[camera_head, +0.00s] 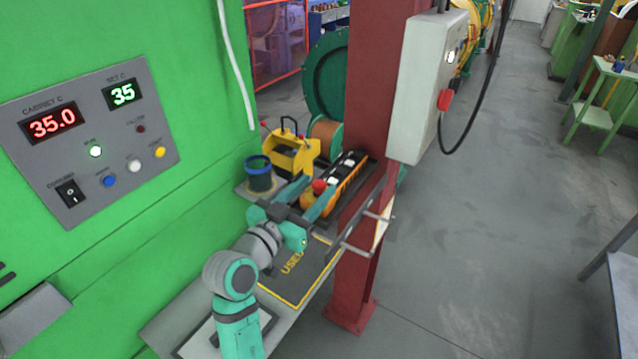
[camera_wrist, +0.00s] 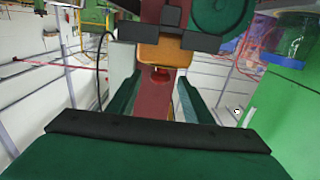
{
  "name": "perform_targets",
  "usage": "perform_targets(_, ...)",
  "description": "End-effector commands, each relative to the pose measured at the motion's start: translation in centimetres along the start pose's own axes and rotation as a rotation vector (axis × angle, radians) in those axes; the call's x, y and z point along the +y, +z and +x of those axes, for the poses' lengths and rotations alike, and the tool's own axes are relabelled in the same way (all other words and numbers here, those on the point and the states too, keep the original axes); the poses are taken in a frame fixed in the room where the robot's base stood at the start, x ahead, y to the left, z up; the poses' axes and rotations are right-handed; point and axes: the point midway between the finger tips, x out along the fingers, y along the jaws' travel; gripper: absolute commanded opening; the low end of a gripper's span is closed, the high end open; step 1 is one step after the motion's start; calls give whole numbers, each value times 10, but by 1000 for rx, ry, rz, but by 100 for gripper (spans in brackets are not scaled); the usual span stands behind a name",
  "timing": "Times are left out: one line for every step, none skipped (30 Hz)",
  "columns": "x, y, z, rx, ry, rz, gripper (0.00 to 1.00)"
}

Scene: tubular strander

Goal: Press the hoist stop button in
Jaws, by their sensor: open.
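The orange and black hoist pendant (camera_head: 350,186) lies on the shelf against the red column. Its red stop button (camera_head: 319,187) is a round mushroom head on the pendant's near end. My gripper (camera_head: 311,196) is open and empty, with its two teal fingers reaching toward that end. In the head view the button shows between the fingers. I cannot tell whether the fingers touch the pendant.
A dark blue-rimmed cup (camera_head: 259,175) and a yellow carrier (camera_head: 292,152) stand left of the pendant. The red column (camera_head: 372,90) with its grey switch box (camera_head: 425,85) rises close on the right. A green cabinet (camera_head: 110,235) borders the left. A metal rail (camera_head: 365,222) edges the shelf.

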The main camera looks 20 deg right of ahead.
Motion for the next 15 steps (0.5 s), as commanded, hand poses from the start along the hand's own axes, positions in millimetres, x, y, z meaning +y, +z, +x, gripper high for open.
perform_targets(0,0,8,-1,1,-1,46)
perform_targets(0,0,11,0,1,-1,46)
perform_targets(0,0,15,0,1,-1,46)
perform_targets(0,0,18,0,1,-1,46)
perform_targets(0,0,20,0,1,-1,46)
perform_targets(0,0,23,0,0,-1,46)
perform_targets(0,0,24,0,0,-1,46)
perform_targets(0,0,26,0,-1,-1,46)
perform_targets(0,0,27,0,-1,-1,46)
perform_targets(0,0,27,0,-1,-1,46)
perform_targets(0,0,28,0,-1,-1,46)
perform_targets(0,0,28,0,-1,-1,46)
perform_targets(0,0,28,0,-1,-1,46)
perform_targets(0,0,28,0,-1,-1,46)
perform_targets(0,0,28,0,-1,-1,46)
